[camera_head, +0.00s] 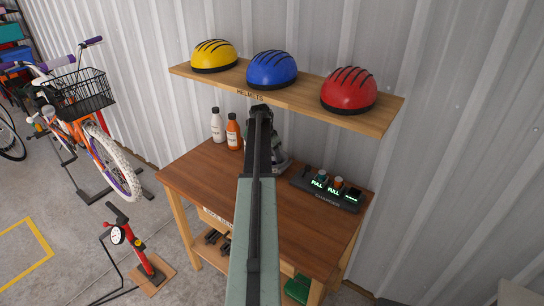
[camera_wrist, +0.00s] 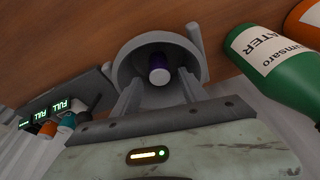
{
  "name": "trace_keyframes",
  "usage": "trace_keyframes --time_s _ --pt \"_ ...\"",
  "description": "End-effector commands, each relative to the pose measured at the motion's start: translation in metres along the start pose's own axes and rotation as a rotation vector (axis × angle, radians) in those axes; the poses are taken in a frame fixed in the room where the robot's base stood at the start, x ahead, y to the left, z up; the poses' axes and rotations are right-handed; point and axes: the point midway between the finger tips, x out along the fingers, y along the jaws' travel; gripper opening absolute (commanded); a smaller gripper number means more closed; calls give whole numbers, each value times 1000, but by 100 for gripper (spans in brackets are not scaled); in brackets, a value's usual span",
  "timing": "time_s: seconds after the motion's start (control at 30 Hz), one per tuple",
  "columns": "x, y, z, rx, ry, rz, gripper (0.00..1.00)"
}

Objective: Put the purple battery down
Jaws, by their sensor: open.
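The purple battery (camera_wrist: 160,70) shows in the wrist view inside a round grey holder (camera_wrist: 128,68), its pale end towards the camera. The two pale fingers of my gripper (camera_wrist: 158,88) reach towards the holder's opening, spread apart, one on each side below the battery. I cannot tell whether a finger touches it. In the head view my arm hides the gripper and the battery; part of a grey object (camera_head: 281,164) shows just right of the arm on the wooden workbench (camera_head: 190,177).
A black charger (camera_head: 318,196) with batteries and FULL displays stands at the bench's right; it shows in the wrist view (camera_wrist: 58,104). A green water bottle (camera_wrist: 275,68) is close on the right in the wrist view. A helmet shelf (camera_head: 305,95) overhangs the back.

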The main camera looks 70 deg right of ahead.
Motion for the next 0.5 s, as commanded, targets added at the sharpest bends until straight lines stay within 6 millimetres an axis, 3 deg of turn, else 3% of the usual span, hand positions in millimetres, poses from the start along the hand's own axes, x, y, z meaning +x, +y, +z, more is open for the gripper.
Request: trace_keyframes --time_s 0.2,0.27,0.5 --pt "-52 0 -5 -1 0 0 51" --pt "-46 2 19 -5 0 -1 51" --pt "-61 2 81 -3 1 -1 51"
